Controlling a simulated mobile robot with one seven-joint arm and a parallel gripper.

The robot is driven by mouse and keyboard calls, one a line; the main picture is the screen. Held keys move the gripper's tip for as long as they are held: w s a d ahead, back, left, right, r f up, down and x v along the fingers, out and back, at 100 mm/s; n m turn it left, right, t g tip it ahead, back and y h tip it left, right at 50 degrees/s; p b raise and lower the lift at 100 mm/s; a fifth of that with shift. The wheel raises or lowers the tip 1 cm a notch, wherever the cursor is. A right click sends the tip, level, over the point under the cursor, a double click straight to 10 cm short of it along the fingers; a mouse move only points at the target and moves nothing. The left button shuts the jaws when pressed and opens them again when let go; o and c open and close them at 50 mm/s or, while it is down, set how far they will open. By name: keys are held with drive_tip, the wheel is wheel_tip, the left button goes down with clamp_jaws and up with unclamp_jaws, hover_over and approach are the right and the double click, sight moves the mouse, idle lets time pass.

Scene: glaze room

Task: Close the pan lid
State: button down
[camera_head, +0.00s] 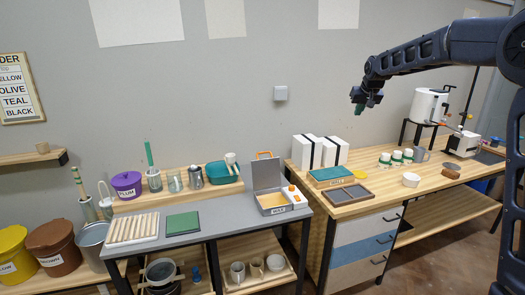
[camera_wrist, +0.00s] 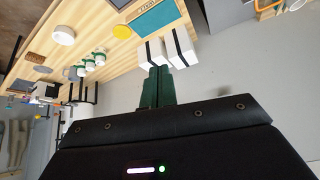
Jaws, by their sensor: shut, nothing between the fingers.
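A grey box (camera_head: 275,211) with a label on its front stands at the right end of the grey table. Its flat grey lid (camera_head: 266,175) stands raised at the back, so the box is open. An orange handle (camera_head: 264,154) shows at the lid's top edge. It is the only open lid I can make out. My gripper (camera_head: 359,110) is high in front of the wall, up and to the right of the box and well apart from it. In the wrist view its green fingers (camera_wrist: 158,88) are together with nothing between them.
A white device with an orange top (camera_head: 293,196) stands against the box's right side. A green mat (camera_head: 183,223) lies to the left. White boxes (camera_head: 307,150) and a teal-topped block (camera_head: 330,175) stand on the wooden bench (camera_head: 345,212). The air between gripper and box looks clear.

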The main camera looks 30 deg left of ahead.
drive_tip(key=w+a+f+n+y, duration=0.15)
drive_tip(key=a+f, duration=0.25)
drive_tip(key=a, duration=0.6)
drive_tip(key=w+a+f+h, duration=0.1)
drive_tip(key=w+a+f, duration=0.15)
drive_tip(key=a, duration=0.75)
drive_tip(key=s+a+f+n+y, duration=0.1)
drive_tip(key=a+f, duration=0.3)
drive_tip(key=a, duration=0.3)
drive_tip(key=s+a+f+n, duration=0.15)
drive_tip(key=a+f, duration=0.25)
drive_tip(key=a, duration=0.4)
drive_tip(key=s+a+f+y, duration=0.1)
drive_tip(key=s+a+f, duration=0.1)
drive_tip(key=a+f, duration=0.35)
drive_tip(key=shift+w+a+f, duration=0.3)
drive_tip(key=shift+a+f, duration=0.3)
drive_tip(key=shift+f, duration=0.45)
drive_tip(key=shift+w+a+f, duration=0.25)
drive_tip(key=shift+a+f, duration=0.4)
drive_tip(key=shift+f, duration=0.45)
drive_tip(key=shift+w+a+f, duration=0.3)
drive_tip(key=shift+a+f, duration=0.3)
drive_tip(key=shift+f, duration=0.45)
drive_tip(key=shift+s+d, duration=0.1)
